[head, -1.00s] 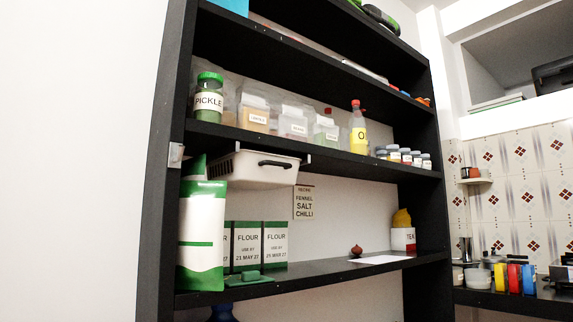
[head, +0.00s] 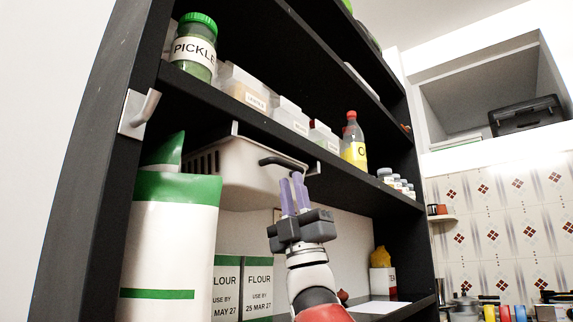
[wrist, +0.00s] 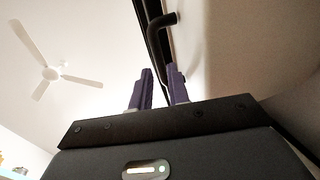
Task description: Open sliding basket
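The white sliding basket (head: 238,172) hangs under the middle shelf in the head view, with a dark curved handle (head: 283,161) on its front. My gripper (head: 293,192) points up with its two purple fingers just below and in front of the handle's right end. In the wrist view my gripper (wrist: 160,88) shows its fingers apart with nothing between them. The dark handle (wrist: 163,21) shows there above the fingertips, beside the pale basket front (wrist: 225,45). The basket seems to sit in under the shelf.
A pickle jar (head: 194,48), clear containers (head: 245,86) and an oil bottle (head: 354,143) stand on the shelf above. A green-and-white bag (head: 165,235) and flour packs (head: 257,285) stand below. A metal hook (head: 145,108) sits on the shelf's left side panel.

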